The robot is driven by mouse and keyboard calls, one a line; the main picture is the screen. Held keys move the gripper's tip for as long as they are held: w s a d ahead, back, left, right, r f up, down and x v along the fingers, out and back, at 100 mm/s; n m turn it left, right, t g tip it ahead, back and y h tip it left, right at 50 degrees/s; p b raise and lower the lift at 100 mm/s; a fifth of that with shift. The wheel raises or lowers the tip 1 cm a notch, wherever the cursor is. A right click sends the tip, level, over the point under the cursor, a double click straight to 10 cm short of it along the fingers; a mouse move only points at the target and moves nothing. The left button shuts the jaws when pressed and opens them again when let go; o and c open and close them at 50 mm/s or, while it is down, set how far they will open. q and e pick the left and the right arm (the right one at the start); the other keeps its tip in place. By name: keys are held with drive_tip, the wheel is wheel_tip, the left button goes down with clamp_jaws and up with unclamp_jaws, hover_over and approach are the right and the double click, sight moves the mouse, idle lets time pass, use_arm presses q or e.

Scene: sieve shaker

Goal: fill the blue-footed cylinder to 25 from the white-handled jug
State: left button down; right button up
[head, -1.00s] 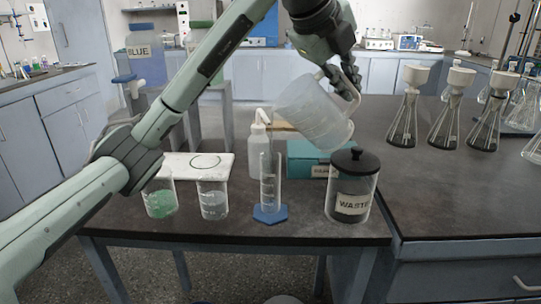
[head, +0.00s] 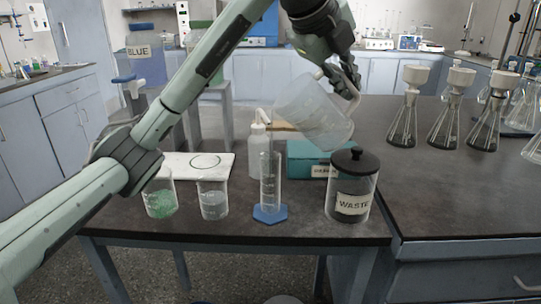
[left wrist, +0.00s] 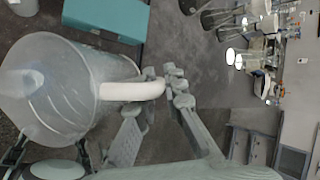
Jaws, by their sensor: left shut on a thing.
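The white-handled jug (head: 308,112) is a large translucent vessel held in the air by my left gripper (head: 343,72). The jug is tilted, its mouth toward the upper left and its base toward the lower right, above the teal box and the waste jar. In the left wrist view the white handle (left wrist: 133,90) lies between the fingers of the left gripper (left wrist: 158,93). The blue-footed cylinder (head: 270,185) stands upright near the front of the bench, below and left of the jug. It looks clear; I cannot read its level. My right gripper is not in view.
A black-lidded waste jar (head: 352,190) stands right of the cylinder. Two beakers, one green (head: 160,198) and one clear (head: 213,202), stand left. A wash bottle (head: 258,150) and teal box (head: 305,160) are behind. Funnel-topped flasks (head: 405,120) stand right. The bench's right front is clear.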

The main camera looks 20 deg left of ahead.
use_arm(q)
drive_tip(key=shift+a+r, duration=0.1)
drive_tip(key=shift+r, duration=0.1)
idle(1.4)
drive_tip(key=shift+w+d+f+g+y, duration=0.15)
drive_tip(key=shift+d+f+y, duration=0.1)
drive_tip(key=shift+f, duration=0.15)
drive_tip(key=shift+d+f+g+y, duration=0.15)
drive_tip(key=shift+d+f+y, duration=0.1)
drive_tip(key=shift+f, duration=0.15)
drive_tip(key=shift+w+d+f+m+g+y, duration=0.4)
drive_tip(key=shift+d+g+y, duration=0.15)
drive_tip(key=shift+d+y, duration=0.4)
drive_tip(key=shift+w+d+f+m+g+y, duration=0.25)
drive_tip(key=shift+w+d+g+y, duration=0.3)
drive_tip(key=shift+y, duration=0.55)
drive_tip(key=shift+w+d+f+m+g+y, duration=0.35)
drive_tip(key=shift+d+g+y, duration=0.25)
drive_tip(key=shift+d+y, duration=0.4)
